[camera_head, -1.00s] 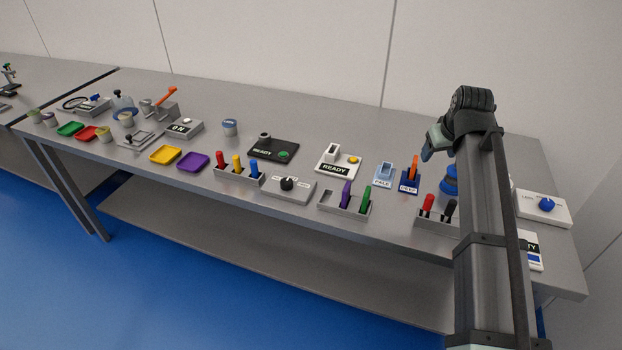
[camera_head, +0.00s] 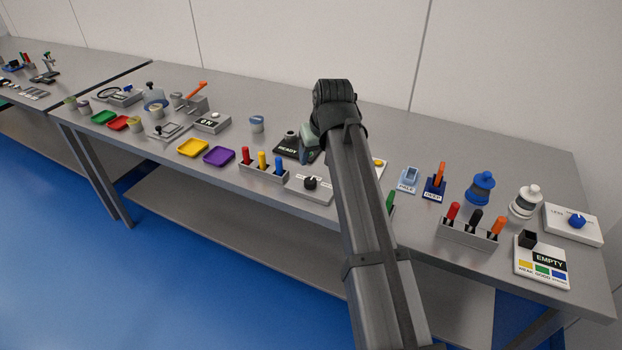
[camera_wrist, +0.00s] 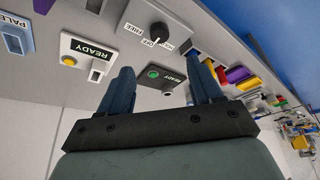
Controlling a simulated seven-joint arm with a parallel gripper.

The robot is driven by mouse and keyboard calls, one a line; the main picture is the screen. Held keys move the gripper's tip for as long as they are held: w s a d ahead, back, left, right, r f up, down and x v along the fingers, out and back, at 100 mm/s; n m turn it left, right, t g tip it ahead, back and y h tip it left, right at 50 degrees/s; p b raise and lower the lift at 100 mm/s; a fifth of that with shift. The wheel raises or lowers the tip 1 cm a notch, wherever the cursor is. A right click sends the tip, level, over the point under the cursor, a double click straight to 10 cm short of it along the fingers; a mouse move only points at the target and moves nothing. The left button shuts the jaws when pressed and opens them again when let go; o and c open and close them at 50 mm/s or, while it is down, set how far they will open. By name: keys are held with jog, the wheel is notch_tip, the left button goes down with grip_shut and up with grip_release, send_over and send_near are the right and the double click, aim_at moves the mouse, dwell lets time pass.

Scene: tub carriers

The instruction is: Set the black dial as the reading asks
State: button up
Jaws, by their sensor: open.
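The black dial (camera_head: 311,183) sits on a pale grey block (camera_head: 297,192) near the bench's front edge, left of my arm. In the wrist view the dial (camera_wrist: 159,30) is at the top centre, with labels beside it; one seems to read "FREE", the others are too small to be sure of. My gripper (camera_wrist: 164,70) is open and empty, with two blue fingers spread. The dial lies beyond the fingertips, not between them. In the head view my gripper (camera_head: 308,142) is partly hidden by my arm, above the black READY unit (camera_head: 285,148), behind the dial.
A white READY unit (camera_wrist: 90,50) stands beside the dial block. A rack (camera_head: 262,173) with red, yellow and blue pegs is left of it. My arm hides part of the bench.

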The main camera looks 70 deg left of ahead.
aim_at(310, 180)
jog(key=x, duration=1.3)
jog(key=shift+a+f, duration=0.15)
jog(key=shift+f, duration=0.05)
jog(key=shift+c, duration=0.3)
jog(key=c, duration=1)
